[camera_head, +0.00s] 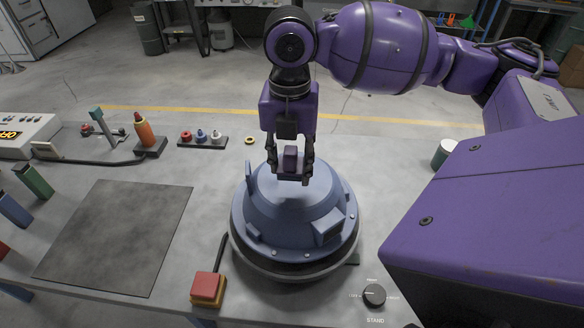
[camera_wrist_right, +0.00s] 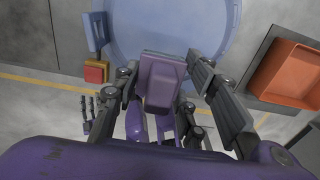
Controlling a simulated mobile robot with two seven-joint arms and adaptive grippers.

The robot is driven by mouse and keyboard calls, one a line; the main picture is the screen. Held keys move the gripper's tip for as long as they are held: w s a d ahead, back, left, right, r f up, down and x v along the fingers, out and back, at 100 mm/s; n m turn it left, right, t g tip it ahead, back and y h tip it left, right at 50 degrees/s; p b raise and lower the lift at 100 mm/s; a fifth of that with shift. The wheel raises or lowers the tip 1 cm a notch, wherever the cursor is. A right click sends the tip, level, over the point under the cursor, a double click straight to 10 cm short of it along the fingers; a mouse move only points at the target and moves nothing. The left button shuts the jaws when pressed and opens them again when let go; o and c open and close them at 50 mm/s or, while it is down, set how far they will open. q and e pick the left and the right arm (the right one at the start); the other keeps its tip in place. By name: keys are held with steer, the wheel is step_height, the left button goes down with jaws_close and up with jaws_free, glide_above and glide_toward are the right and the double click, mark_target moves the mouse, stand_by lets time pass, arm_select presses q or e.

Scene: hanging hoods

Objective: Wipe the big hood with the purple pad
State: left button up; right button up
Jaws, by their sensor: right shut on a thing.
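The big hood (camera_head: 288,205) is a blue-grey dome with side brackets, sitting on a round dark base at the middle of the bench. It fills the top of the right wrist view (camera_wrist_right: 205,22). My right gripper (camera_head: 292,177) points down over the top of the dome and is shut on the purple pad (camera_head: 290,158). The pad shows between the fingers in the right wrist view (camera_wrist_right: 163,80). Whether it touches the dome is unclear. A small fingered shape in the right wrist view may be my left gripper (camera_wrist_right: 87,108); its opening is unclear.
A red button (camera_head: 207,287) stands front left of the hood, and a knob (camera_head: 374,294) front right. A dark mat (camera_head: 118,237) lies left. An orange bin (camera_wrist_right: 290,75) shows in the wrist view.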

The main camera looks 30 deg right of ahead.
steer(key=shift+r, duration=0.5)
steer(key=shift+w+d+r, duration=0.1)
steer(key=shift+r, duration=0.3)
arm_select(q)
steer(key=shift+s+a+f, duration=0.1)
steer(key=shift+s, duration=0.25)
steer(key=shift+w, duration=0.2)
